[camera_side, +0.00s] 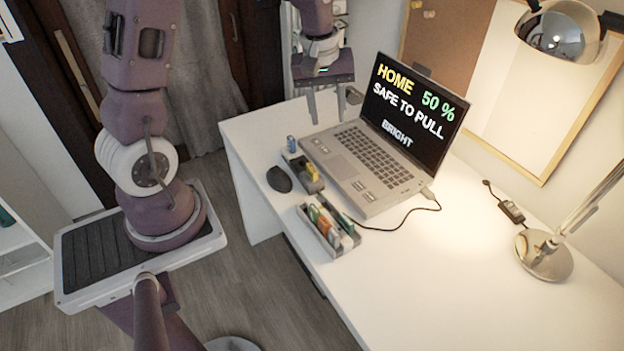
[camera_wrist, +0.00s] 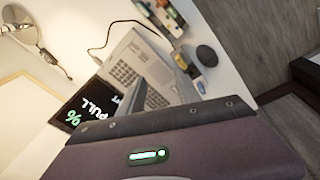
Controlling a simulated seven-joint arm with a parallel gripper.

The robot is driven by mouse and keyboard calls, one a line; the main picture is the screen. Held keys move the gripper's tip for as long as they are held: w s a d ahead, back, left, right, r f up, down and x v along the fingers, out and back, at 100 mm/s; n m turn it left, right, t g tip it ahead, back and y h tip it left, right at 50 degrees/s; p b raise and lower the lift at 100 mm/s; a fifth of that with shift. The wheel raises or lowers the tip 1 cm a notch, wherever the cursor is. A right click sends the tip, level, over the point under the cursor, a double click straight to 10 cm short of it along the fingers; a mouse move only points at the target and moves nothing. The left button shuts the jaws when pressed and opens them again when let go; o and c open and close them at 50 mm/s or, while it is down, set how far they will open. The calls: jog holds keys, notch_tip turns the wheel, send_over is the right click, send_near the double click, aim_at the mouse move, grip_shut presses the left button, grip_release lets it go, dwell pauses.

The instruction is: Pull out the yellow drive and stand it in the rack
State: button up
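The yellow drive (camera_side: 313,172) sits in a small grey holder (camera_side: 304,183) left of the laptop; it also shows in the wrist view (camera_wrist: 181,59). A blue piece (camera_side: 291,144) stands upright at the holder's far end. A grey slotted tray (camera_side: 345,248), seemingly the rack, lies nearer the camera with several coloured upright pieces in it. My gripper (camera_side: 327,112) is open and empty, above the far end of the desk near the laptop's back left corner, apart from the drive. In the wrist view its fingers overlap the laptop.
The open laptop (camera_side: 365,160) reads "HOME 50 % SAFE TO PULL BRIGHT". A cable (camera_side: 405,217) runs from it toward the tray. A black mouse (camera_side: 279,179) lies left of the holder. A lamp base (camera_side: 545,262) stands at right. The front desk (camera_side: 430,290) is clear.

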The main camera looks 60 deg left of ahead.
aim_at(312, 167)
jog(key=a+f+n, duration=0.1)
jog(key=a+f, duration=0.1)
jog(key=f, duration=0.2)
jog(key=w+a+f+n+g, duration=0.1)
jog(key=a+f+n, duration=0.1)
jog(key=f, duration=0.3)
jog(key=a+f+n, duration=0.2)
jog(key=a+f, duration=0.1)
jog(key=f, duration=0.2)
jog(key=shift+w+f+g, duration=0.2)
jog(key=shift+f+g, duration=0.05)
jog(key=shift+g, duration=0.05)
jog(key=shift+n, duration=0.3)
jog(key=f, duration=0.8)
jog(key=shift+s+a+f, duration=0.2)
jog(key=shift+s+a, duration=0.05)
jog(key=shift+a, duration=0.15)
grip_shut()
